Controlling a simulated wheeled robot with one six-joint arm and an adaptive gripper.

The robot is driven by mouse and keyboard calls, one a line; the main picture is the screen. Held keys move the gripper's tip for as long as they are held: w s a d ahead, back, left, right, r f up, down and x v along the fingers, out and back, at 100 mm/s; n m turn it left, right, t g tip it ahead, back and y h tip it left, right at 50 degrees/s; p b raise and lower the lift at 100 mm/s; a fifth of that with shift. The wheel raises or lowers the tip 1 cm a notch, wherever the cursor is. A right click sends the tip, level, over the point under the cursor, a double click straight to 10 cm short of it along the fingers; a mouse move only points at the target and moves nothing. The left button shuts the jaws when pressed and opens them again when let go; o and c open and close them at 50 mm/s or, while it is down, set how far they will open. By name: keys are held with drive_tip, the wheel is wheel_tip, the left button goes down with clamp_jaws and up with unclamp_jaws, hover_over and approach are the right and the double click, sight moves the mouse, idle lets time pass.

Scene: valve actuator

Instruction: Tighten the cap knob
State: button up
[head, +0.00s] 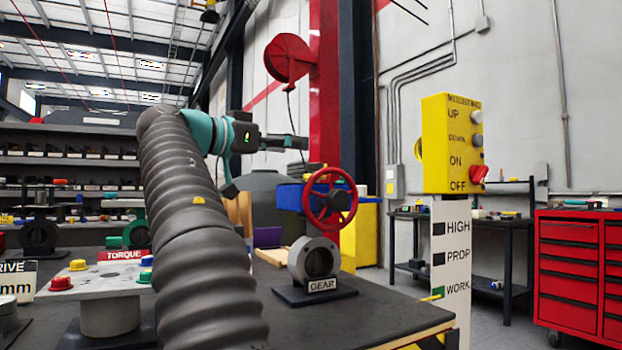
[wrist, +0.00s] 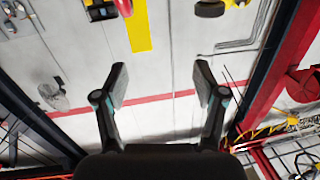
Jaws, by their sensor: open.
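I cannot tell for sure which part is the cap knob. A valve unit with a red handwheel (head: 330,198) and dark hub stands on the bench, above a grey round housing (head: 300,262) labelled GEAR. A grey plate (head: 105,285) at the left, by a TORQUE sign, carries several coloured knobs, among them a red knob (head: 61,284). My gripper (head: 300,143) is raised above and left of the handwheel, apart from it. In the wrist view its fingers (wrist: 161,82) are spread with nothing between them; that view faces the wall and shows no valve.
A yellow control box (head: 452,140) with UP, ON and OFF marks stands on a white post right of the bench (head: 390,312). A red tool cabinet (head: 580,275) is at far right. The bench's front right is clear.

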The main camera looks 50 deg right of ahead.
drive_tip(key=f+n+t, duration=0.1)
drive_tip(key=t, duration=0.1)
drive_tip(key=n+t, duration=0.3)
approach(308, 166)
drive_tip(key=d, duration=0.4)
drive_tip(key=d+p, duration=0.1)
drive_tip(key=d, duration=0.3)
drive_tip(key=w+d+p, duration=0.1)
drive_tip(key=d, duration=0.3)
drive_tip(key=shift+w+f, duration=0.1)
drive_tip(key=c, duration=1.2)
drive_tip(key=shift+o, duration=0.2)
drive_tip(key=shift+m+g, duration=0.3)
drive_tip(key=shift+g, duration=0.1)
drive_tip(key=o, duration=1.2)
drive_tip(key=shift+c, duration=0.2)
